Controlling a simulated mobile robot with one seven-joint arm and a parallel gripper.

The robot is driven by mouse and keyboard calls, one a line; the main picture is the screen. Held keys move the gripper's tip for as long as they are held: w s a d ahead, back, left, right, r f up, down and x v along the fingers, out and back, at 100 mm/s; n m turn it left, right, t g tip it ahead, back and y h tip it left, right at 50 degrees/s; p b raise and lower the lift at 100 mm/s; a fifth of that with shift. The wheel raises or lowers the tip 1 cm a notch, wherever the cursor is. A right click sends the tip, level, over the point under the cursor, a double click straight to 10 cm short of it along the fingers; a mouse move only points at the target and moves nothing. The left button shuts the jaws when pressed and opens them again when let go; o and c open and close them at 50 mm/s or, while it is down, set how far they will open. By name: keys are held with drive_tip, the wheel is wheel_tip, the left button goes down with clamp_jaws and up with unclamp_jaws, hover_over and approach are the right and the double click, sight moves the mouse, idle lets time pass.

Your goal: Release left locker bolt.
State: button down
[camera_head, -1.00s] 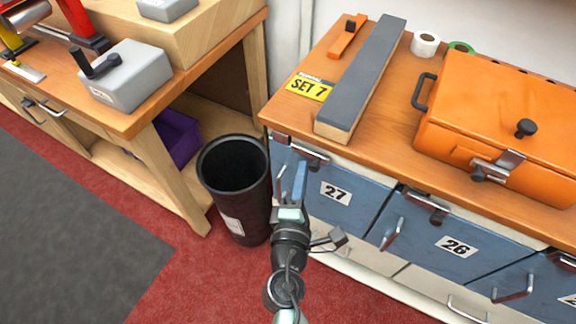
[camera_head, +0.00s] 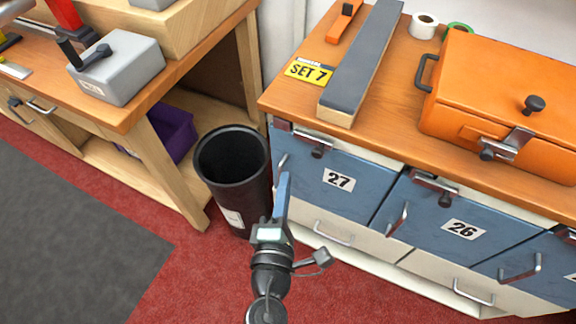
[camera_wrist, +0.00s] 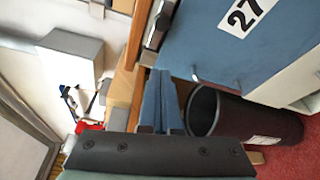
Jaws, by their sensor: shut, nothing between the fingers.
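The left locker, a blue door (camera_head: 362,190) numbered 27, is closed under the right-hand bench top. Its dark metal bolt (camera_head: 305,138), with a black knob (camera_head: 317,152), lies along the door's top edge. In the wrist view the bolt (camera_wrist: 157,28) shows at the top, beyond the fingertips, and the blue door (camera_wrist: 205,45) fills the upper right. My gripper (camera_head: 284,178) is shut and empty, its blue fingers pointing up in front of the door's left edge, below and left of the knob. The fingers (camera_wrist: 160,88) show apart from the bolt in the wrist view.
A black bin (camera_head: 232,165) stands just left of my gripper. The locker's handle (camera_head: 283,163) is close to the fingertips. Blue locker 26 (camera_head: 430,215) is to the right. An orange case (camera_head: 500,100) and a grey-topped plank (camera_head: 365,60) lie on the bench top.

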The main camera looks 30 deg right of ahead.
drive_tip(key=v, duration=0.3)
drive_tip(key=shift+a, duration=0.1)
drive_tip(key=shift+w, duration=0.1)
idle(0.4)
drive_tip(key=w+a+r+m+t, duration=0.1)
drive_tip(key=w+r+m+t, duration=0.2)
drive_tip(key=r, duration=0.6)
drive_tip(key=w+a+r+m+y, duration=0.1)
drive_tip(key=w+r+m, duration=0.3)
drive_tip(key=r, duration=0.5)
drive_tip(key=w+a+r+m+t, duration=0.1)
drive_tip(key=w+r+m+t, duration=0.2)
drive_tip(key=r, duration=0.6)
drive_tip(key=s+a+r+m+t+y, duration=0.1)
drive_tip(key=s+a+r+t+y, duration=0.15)
drive_tip(key=r, duration=0.65)
drive_tip(key=s+a+r+m+t+y, duration=0.2)
drive_tip(key=s+a+r+y, duration=0.15)
drive_tip(key=r, duration=0.55)
drive_tip(key=s+a+r+m+t+y, duration=0.1)
drive_tip(key=s+a+r+t+y, duration=0.25)
drive_tip(key=r, duration=0.65)
wheel_tip(320, 180, up, 17)
drive_tip(key=h+p, duration=0.1)
drive_tip(key=p, duration=1.7)
drive_tip(key=shift+d+g, duration=0.35)
drive_tip(key=shift+g, duration=0.05)
